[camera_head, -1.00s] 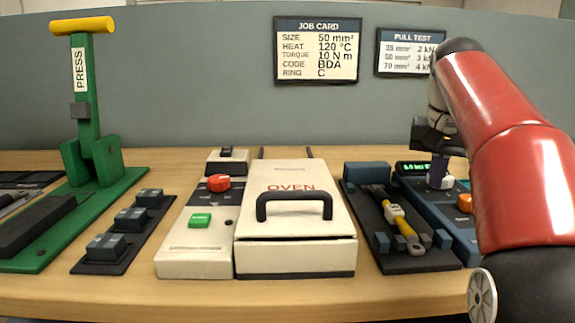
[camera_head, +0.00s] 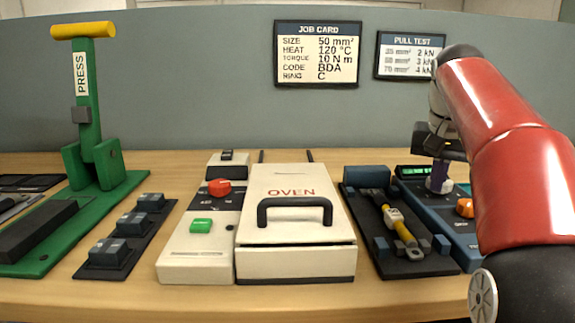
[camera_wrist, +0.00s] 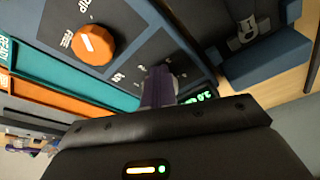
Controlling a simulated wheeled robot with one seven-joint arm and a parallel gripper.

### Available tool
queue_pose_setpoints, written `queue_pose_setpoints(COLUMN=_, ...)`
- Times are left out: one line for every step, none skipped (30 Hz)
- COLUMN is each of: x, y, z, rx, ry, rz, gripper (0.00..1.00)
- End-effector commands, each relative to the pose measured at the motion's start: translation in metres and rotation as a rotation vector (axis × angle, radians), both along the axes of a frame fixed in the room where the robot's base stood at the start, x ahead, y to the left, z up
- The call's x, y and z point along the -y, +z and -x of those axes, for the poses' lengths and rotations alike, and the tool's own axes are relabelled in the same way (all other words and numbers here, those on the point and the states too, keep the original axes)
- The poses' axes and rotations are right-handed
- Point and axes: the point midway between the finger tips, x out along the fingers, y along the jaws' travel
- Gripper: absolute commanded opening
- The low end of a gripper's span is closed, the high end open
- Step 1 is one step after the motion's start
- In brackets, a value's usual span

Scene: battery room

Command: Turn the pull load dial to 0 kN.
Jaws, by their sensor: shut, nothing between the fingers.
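The pull load dial looks to be the pale grey-white knob (camera_head: 440,186) on the blue tester panel at the right. In the wrist view the pale knob (camera_wrist: 176,76) is partly hidden behind the purple fingers. My gripper (camera_head: 438,172) is shut and points down at this knob; its purple fingertips (camera_wrist: 157,88) are at or just above it. I cannot tell whether they touch it. The dial's pointer and most scale marks are hidden or too small to read. A lit green display (camera_head: 412,170) sits behind the knob; it also shows in the wrist view (camera_wrist: 200,97), partly covered.
An orange knob (camera_head: 465,207), marked FREE in the wrist view (camera_wrist: 93,44), is on the same panel. A black tray (camera_head: 405,265) with a yellow-handled tool (camera_head: 400,228) lies to the left. The white oven (camera_head: 296,255) stands further left. The PULL TEST card (camera_head: 408,55) hangs behind.

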Motion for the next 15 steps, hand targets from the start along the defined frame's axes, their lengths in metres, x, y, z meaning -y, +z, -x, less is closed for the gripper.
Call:
queue_pose_setpoints(x=0.0014, y=0.0018, z=0.0006, rx=0.002, ry=-0.002, rz=0.001, gripper=0.00)
queue_pose_setpoints(x=0.0018, y=0.0019, z=0.0009, rx=0.002, ry=-0.002, rz=0.001, gripper=0.00)
queue_pose_setpoints(x=0.0023, y=0.0019, z=0.0012, rx=0.001, ry=-0.002, rz=0.002, gripper=0.00)
queue_pose_setpoints(x=0.0028, y=0.0020, z=0.0014, rx=0.002, ry=-0.002, rz=0.001, gripper=0.00)
queue_pose_setpoints(x=0.0032, y=0.0021, z=0.0015, rx=0.002, ry=-0.002, rz=0.001, gripper=0.00)
queue_pose_setpoints(x=0.0038, y=0.0021, z=0.0018, rx=0.002, ry=-0.002, rz=0.001, gripper=0.00)
queue_pose_setpoints(x=0.0041, y=0.0020, z=0.0021, rx=0.002, ry=-0.002, rz=0.001, gripper=0.00)
queue_pose_setpoints(x=0.0045, y=0.0019, z=0.0024, rx=0.000, ry=-0.002, rz=0.002, gripper=0.00)
queue_pose_setpoints(x=0.0055, y=0.0008, z=0.0029, rx=0.000, ry=-0.002, rz=0.002, gripper=0.00)
queue_pose_setpoints(x=0.0063, y=0.0005, z=0.0034, rx=0.001, ry=-0.002, rz=0.001, gripper=0.00)
queue_pose_setpoints(x=0.0070, y=0.0003, z=0.0037, rx=0.001, ry=-0.002, rz=0.001, gripper=0.00)
queue_pose_setpoints(x=0.0080, y=0.0001, z=0.0042, rx=0.002, ry=-0.002, rz=0.001, gripper=0.00)
queue_pose_setpoints(x=0.0088, y=0.0001, z=0.0045, rx=0.002, ry=-0.002, rz=0.001, gripper=0.00)
queue_pose_setpoints(x=0.0098, y=0.0002, z=0.0049, rx=0.002, ry=-0.003, rz=0.001, gripper=0.00)
queue_pose_setpoints(x=0.0105, y=0.0001, z=0.0050, rx=0.002, ry=-0.003, rz=0.001, gripper=0.00)
